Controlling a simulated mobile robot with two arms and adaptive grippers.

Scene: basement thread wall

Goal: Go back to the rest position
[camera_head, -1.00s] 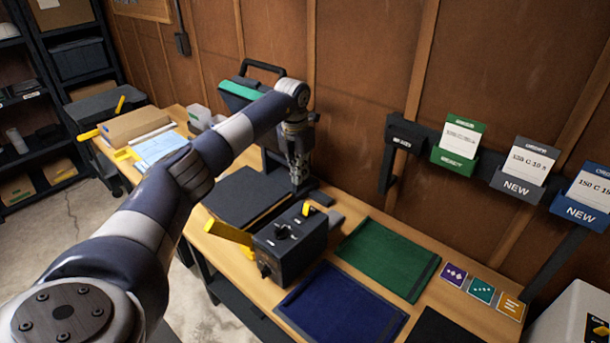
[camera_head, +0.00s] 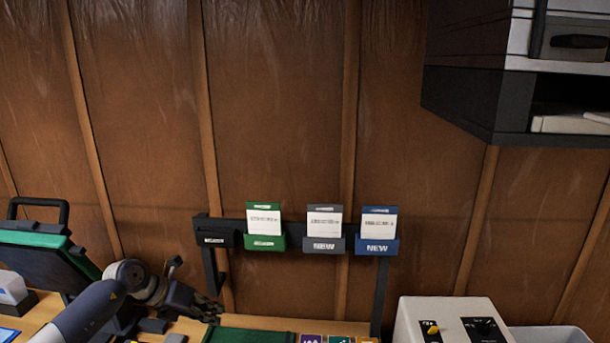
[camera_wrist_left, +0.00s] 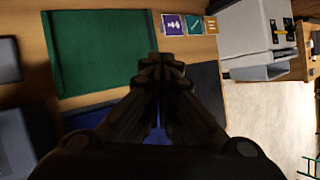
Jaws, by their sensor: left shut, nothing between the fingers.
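My left gripper (camera_head: 212,310) is low in the head view, at the end of my arm from the lower left. It is above the wooden bench near the wall, beside the green mat (camera_head: 250,335). In the left wrist view its dark fingers (camera_wrist_left: 158,68) are shut together with nothing between them. The green mat also lies flat there (camera_wrist_left: 100,50), left of the fingers and apart from them. A blue mat is mostly hidden behind the fingers. My right gripper is not in view.
A wall rack (camera_head: 293,236) holds a green, a grey and a blue card pocket. A dark case with a green edge (camera_head: 40,255) stands at the left. A white box (camera_head: 450,320) stands at the lower right. A dark cabinet (camera_head: 500,100) hangs at the upper right.

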